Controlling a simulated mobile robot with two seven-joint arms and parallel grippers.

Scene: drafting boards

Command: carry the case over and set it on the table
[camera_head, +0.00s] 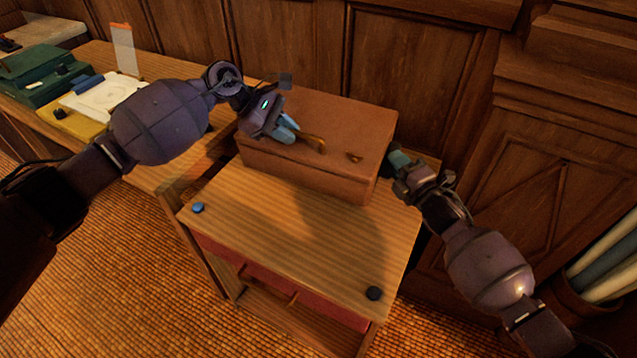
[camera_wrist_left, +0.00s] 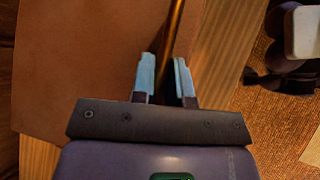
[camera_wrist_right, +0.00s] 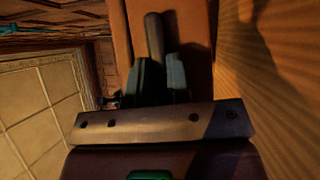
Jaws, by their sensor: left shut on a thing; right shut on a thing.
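The brown case (camera_head: 330,118) is over the back half of a small wooden table (camera_head: 300,232) with a red drawer front. I cannot tell whether its underside touches the top. My left gripper (camera_head: 292,130) is shut on a brass handle (camera_head: 314,144) at the case's left part; the bar shows between the fingers in the left wrist view (camera_wrist_left: 165,75). My right gripper (camera_head: 397,162) is at the case's right end; in the right wrist view (camera_wrist_right: 160,75) its fingers close around a dark bar (camera_wrist_right: 153,35) beside the case (camera_wrist_right: 190,25).
A blue knob (camera_head: 197,208) and a dark knob (camera_head: 374,293) sit on the table's front corners. The front of its top is clear. A longer bench (camera_head: 150,170) at left carries a green box (camera_head: 40,75) and papers. Panelled wood stands behind; rolls (camera_head: 605,260) stand at right.

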